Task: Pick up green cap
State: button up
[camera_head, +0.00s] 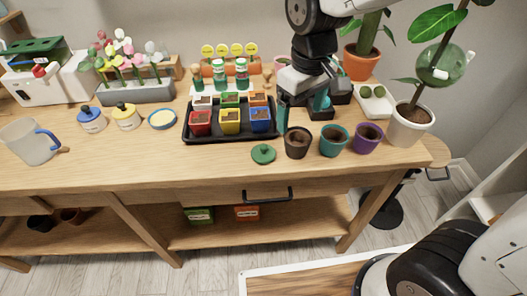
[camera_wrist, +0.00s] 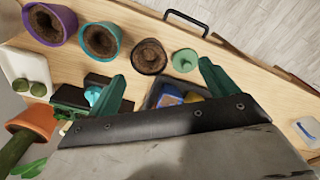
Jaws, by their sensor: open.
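The green cap (camera_head: 263,153), a small round lid with a knob, lies on the bench in front of the black tray, left of the brown pot. In the wrist view the green cap (camera_wrist: 185,60) lies beyond the fingertips, between them sideways, closer to the right finger. My gripper (camera_head: 302,108) hangs above the bench, behind the row of pots and at the right end of the tray, so it is behind and to the right of the cap. In the wrist view my gripper (camera_wrist: 163,80) is open with nothing between its fingers.
A brown pot (camera_head: 298,144), a teal pot (camera_head: 334,141) and a purple pot (camera_head: 368,138) stand right of the cap. The black tray (camera_head: 225,139) holds several coloured pots. A large white pot (camera_head: 408,127) with a plant stands further right. The bench front left of the cap is clear.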

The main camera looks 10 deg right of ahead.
aim_at(263, 146)
jog(key=w+a+f, duration=0.1)
jog(key=a+f, duration=0.1)
jog(key=w+a+f+n, duration=0.1)
jog(key=a+f, duration=0.1)
jog(key=a, duration=0.1)
jog(key=w+a+f+n, duration=0.1)
jog(key=a+f, duration=0.1)
jog(key=shift+w+a, duration=0.1)
jog(key=shift+a, duration=0.05)
jog(key=f, duration=0.8)
jog(key=shift+a, duration=0.2)
jog(key=c, duration=1.1)
